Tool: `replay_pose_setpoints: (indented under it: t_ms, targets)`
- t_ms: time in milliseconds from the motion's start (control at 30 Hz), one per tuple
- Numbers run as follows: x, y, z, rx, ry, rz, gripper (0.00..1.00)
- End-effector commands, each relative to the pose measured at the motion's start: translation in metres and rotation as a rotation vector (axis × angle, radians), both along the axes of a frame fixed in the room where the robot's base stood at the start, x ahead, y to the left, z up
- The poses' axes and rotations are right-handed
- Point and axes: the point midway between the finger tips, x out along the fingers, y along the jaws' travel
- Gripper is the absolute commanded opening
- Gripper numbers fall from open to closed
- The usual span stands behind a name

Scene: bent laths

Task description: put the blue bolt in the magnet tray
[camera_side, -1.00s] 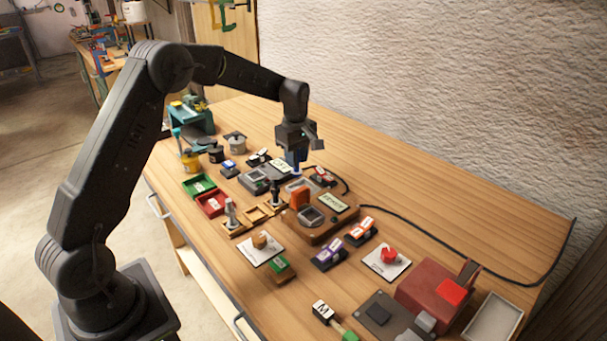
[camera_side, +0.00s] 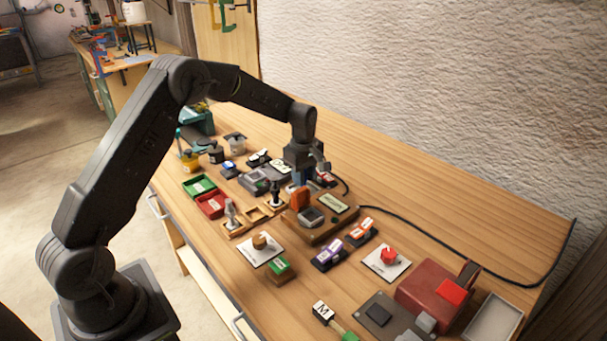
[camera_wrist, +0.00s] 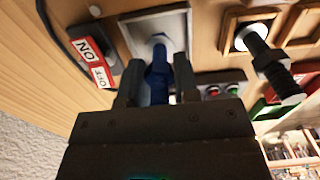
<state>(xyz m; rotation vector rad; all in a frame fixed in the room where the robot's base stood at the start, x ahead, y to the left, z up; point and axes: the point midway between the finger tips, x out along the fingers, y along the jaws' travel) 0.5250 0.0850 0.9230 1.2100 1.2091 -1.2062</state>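The blue bolt (camera_wrist: 158,76) is upright between the two fingers of my gripper (camera_wrist: 157,82) in the wrist view. The fingers sit against its sides and hold it. In the side view my gripper (camera_side: 301,170) points down, low over the middle of the bench, with the blue of the bolt just below it. The magnet tray, a grey shallow tray with a pale rim (camera_wrist: 128,38), lies under the bolt in the wrist view. The bolt's head end shows against the tray floor; I cannot tell whether it touches. In the side view my gripper largely hides this tray.
A red and white ON/OFF switch (camera_wrist: 92,62) stands beside the tray. A dark bolt (camera_wrist: 267,62) stands near wooden frames on the other side. A wooden block with an orange piece (camera_side: 300,199) is close in front of my gripper.

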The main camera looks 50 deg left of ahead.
Motion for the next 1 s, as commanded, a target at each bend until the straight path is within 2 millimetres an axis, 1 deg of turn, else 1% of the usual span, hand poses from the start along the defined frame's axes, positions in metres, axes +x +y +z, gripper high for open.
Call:
replay_pose_setpoints:
  t_ms: [33,200,433,567,667,900,1000]
  targets:
    - [0.0,0.0,0.0,0.0,0.001,0.0,0.34]
    - [0.0,0.0,0.0,0.0,0.001,0.0,0.5]
    - [0.0,0.0,0.0,0.0,0.001,0.0,0.51]
    - [0.0,0.0,0.008,0.0,0.0,0.0,0.51]
    - [0.001,0.0,0.023,0.001,-0.003,0.0,0.51]
    - [0.001,0.0,0.074,0.001,-0.003,-0.001,0.51]
    - [0.0,0.0,0.093,0.0,0.0,-0.001,0.51]
